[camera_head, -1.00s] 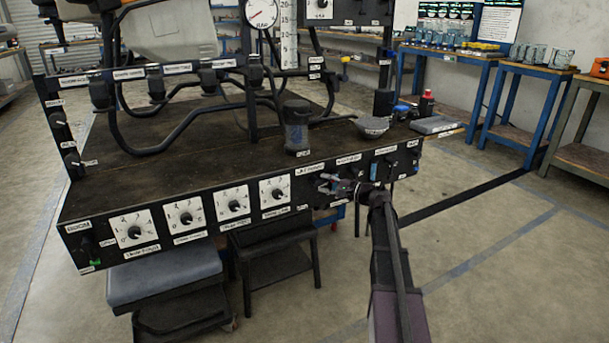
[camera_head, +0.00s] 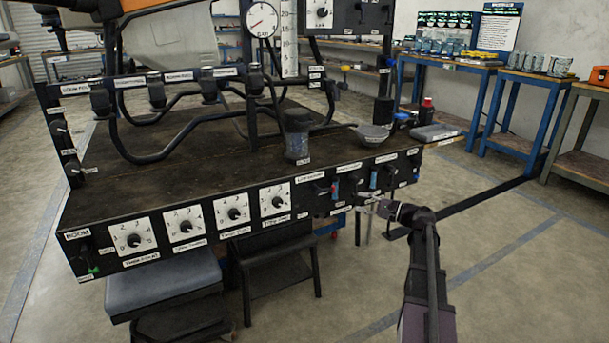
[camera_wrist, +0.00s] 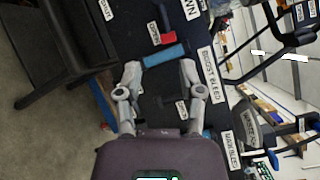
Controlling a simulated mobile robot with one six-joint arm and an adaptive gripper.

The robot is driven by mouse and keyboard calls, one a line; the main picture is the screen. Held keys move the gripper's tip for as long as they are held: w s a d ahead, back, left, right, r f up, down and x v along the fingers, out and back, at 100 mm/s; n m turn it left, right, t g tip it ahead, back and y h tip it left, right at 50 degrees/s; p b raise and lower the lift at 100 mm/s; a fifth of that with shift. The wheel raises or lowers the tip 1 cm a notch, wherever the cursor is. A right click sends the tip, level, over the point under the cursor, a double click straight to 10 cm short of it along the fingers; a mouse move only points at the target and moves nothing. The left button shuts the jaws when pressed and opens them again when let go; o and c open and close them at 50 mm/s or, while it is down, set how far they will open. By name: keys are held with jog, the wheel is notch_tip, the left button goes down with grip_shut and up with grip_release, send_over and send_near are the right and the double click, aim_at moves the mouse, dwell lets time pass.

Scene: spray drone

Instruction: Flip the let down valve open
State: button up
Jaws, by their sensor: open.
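The let down valve handle (camera_head: 334,189) sits on the black front panel under its label (camera_head: 311,177), with blue and red parts showing. My gripper (camera_head: 368,205) is to its right and slightly lower, in front of the panel's lower edge. In the wrist view my gripper (camera_wrist: 160,68) is open, its fingers spread. A blue bar (camera_wrist: 165,55) lies just beyond and between the fingertips, with a red piece (camera_wrist: 166,37) above it. I cannot tell whether the fingers touch the bar, or surely which valve it belongs to.
A boost bleed label (camera_wrist: 212,75) and a main bleed label (camera_wrist: 231,149) lie right of my fingers in the wrist view. Another blue handle (camera_head: 373,179) is close above my gripper. Several dials (camera_head: 232,214) fill the panel's left. Open floor (camera_head: 500,235) lies right.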

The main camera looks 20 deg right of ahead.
jog(key=s+a+r+n+g+h+p, duration=0.3)
jog(key=a+r+p, duration=0.6)
jog(key=p, duration=0.8)
jog(key=s+a+r+n+g+h+p, duration=0.3)
jog(key=s+a+r+g+p, duration=0.4)
jog(key=a+p, duration=0.6)
jog(key=shift+a+r+n+g+p, duration=0.3)
jog(key=shift+r+n+g+p, duration=0.65)
jog(key=shift+p, duration=1.35)
jog(key=shift+r+m+t+h, duration=0.25)
jog(key=shift+h, duration=0.05)
jog(key=shift+f, duration=0.15)
